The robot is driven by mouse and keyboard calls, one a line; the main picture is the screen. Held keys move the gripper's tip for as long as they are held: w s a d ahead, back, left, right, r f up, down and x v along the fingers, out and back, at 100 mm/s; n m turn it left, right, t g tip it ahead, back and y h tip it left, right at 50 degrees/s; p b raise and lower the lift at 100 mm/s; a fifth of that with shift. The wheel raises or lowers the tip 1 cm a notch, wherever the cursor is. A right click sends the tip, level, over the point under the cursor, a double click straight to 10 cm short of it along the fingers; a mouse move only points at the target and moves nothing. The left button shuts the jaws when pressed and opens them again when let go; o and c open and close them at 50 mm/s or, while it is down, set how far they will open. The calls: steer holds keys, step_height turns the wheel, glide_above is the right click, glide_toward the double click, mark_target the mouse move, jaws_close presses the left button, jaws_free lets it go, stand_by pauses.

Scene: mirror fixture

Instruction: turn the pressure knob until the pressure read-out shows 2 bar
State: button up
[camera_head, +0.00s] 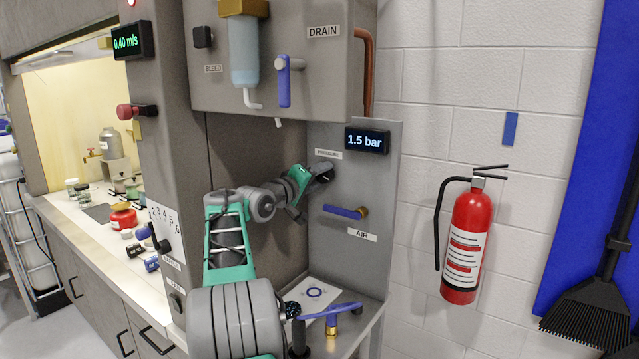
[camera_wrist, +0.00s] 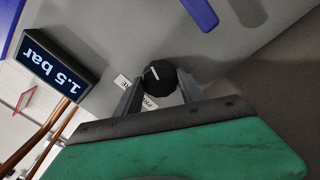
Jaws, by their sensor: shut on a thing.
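The black pressure knob (camera_head: 323,171) sits on the grey panel under the PRESSURE label. In the wrist view the knob (camera_wrist: 160,75) shows a white pointer line and lies between my two fingers. My gripper (camera_wrist: 160,88) is shut on the knob. In the head view my gripper (camera_head: 308,178) reaches the knob from the left and partly hides it. The pressure read-out (camera_head: 366,141) shows 1.5 bar. It also shows in the wrist view (camera_wrist: 52,65), turned over, with the same value.
A blue AIR lever (camera_head: 343,212) sticks out of the panel below the knob. A blue DRAIN lever (camera_head: 284,86) hangs on the cabinet above. A blue-handled valve (camera_head: 331,312) stands on the shelf below. A fire extinguisher (camera_head: 467,240) hangs on the wall to the right.

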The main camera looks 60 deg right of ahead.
steer(key=shift+m+b, duration=0.45)
steer(key=shift+m, duration=0.55)
steer(key=o, duration=1.4)
steer(key=shift+c, duration=0.2)
steer(key=w+a+b, duration=0.1)
steer(key=a+b, duration=0.1)
steer(key=a, duration=0.5)
steer(key=shift+a, duration=0.4)
steer(key=shift+w, duration=0.15)
